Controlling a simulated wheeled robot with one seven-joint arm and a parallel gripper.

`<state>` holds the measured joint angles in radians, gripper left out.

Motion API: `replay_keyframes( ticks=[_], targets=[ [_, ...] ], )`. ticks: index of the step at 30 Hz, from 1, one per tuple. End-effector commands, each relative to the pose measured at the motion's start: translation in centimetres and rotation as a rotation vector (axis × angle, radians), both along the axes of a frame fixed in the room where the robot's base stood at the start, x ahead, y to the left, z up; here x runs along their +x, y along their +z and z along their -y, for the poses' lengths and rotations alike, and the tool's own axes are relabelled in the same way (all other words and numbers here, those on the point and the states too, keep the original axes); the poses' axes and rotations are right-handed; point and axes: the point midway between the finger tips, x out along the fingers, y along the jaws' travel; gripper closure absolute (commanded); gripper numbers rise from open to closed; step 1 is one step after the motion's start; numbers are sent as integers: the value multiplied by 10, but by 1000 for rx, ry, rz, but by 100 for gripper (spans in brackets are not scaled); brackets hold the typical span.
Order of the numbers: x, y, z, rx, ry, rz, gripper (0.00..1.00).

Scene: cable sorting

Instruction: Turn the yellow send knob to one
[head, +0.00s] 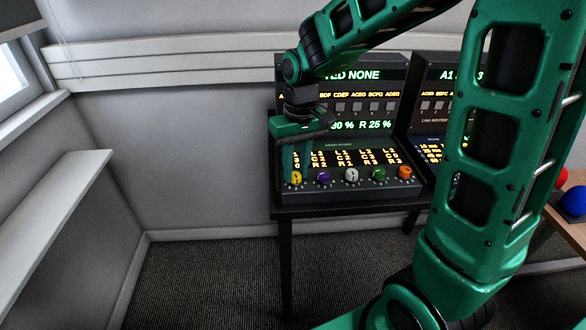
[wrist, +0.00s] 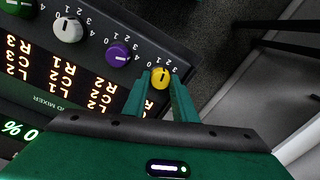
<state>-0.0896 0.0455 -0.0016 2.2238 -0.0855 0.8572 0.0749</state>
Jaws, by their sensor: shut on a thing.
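The yellow knob (head: 296,177) is at the left end of a row of coloured knobs on the front of the send mixer console. In the wrist view the yellow knob (wrist: 160,77) sits between the tips of my gripper (wrist: 159,86), with a number scale around it. My gripper (head: 297,174) reaches down to it in the head view and is shut on it. The knob's exact pointer setting is too small to read with certainty. The console display (head: 345,161) shows columns of glowing yellow labels and numbers.
Purple (head: 324,178), white (head: 351,175), green (head: 378,174) and orange (head: 404,173) knobs line the same panel to the right. A second console (head: 430,100) stands beside it. Red (head: 562,177) and blue (head: 574,201) round objects sit at the far right. The left floor is clear.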

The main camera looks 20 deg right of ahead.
Motion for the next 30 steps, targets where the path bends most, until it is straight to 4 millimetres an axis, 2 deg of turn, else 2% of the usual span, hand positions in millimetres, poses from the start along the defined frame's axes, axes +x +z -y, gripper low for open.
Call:
replay_keyframes(
  ticks=[15, 30],
  targets=[
    [1, 0, 0, 0, 347, 0, 98],
    [1, 0, 1, -1, 432, 0, 98]
  ],
)
